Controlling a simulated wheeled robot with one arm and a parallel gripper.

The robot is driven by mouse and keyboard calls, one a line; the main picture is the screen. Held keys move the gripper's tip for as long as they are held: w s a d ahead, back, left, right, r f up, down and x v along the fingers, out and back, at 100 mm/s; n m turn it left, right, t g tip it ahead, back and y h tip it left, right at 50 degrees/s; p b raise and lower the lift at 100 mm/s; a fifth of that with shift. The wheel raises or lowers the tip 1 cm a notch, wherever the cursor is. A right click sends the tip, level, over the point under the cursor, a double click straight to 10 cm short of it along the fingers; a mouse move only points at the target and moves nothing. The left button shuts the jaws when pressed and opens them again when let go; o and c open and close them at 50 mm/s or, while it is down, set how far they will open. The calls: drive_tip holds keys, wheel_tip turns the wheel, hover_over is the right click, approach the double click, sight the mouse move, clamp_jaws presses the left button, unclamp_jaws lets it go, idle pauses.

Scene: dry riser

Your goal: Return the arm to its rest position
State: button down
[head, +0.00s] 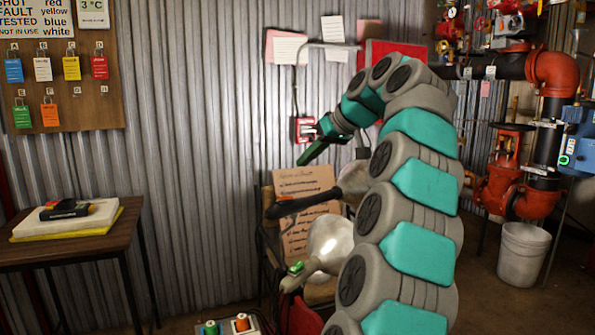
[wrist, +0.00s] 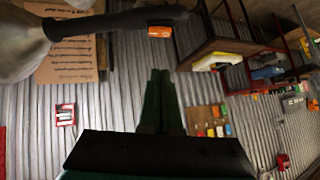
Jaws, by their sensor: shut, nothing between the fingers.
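My arm curves up through the middle right of the head view and bends over to the left at the top. My gripper (head: 303,160) is at its end, pointing down and left, in front of the corrugated metal wall. Its dark green fingers are together and hold nothing. In the wrist view the closed fingers (wrist: 160,76) point at the wall, with nothing between them. They appear clear of all things around them.
Below my gripper are a cardboard sign (head: 305,182) with writing, a pale rounded object (head: 331,240) and a dark rod (head: 315,200). A wooden table (head: 75,245) stands left. Red valves (head: 500,185), pipes and a white bucket (head: 522,255) stand right. A tag board (head: 75,100) hangs left.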

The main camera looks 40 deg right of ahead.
drive_tip(key=shift+v, duration=2)
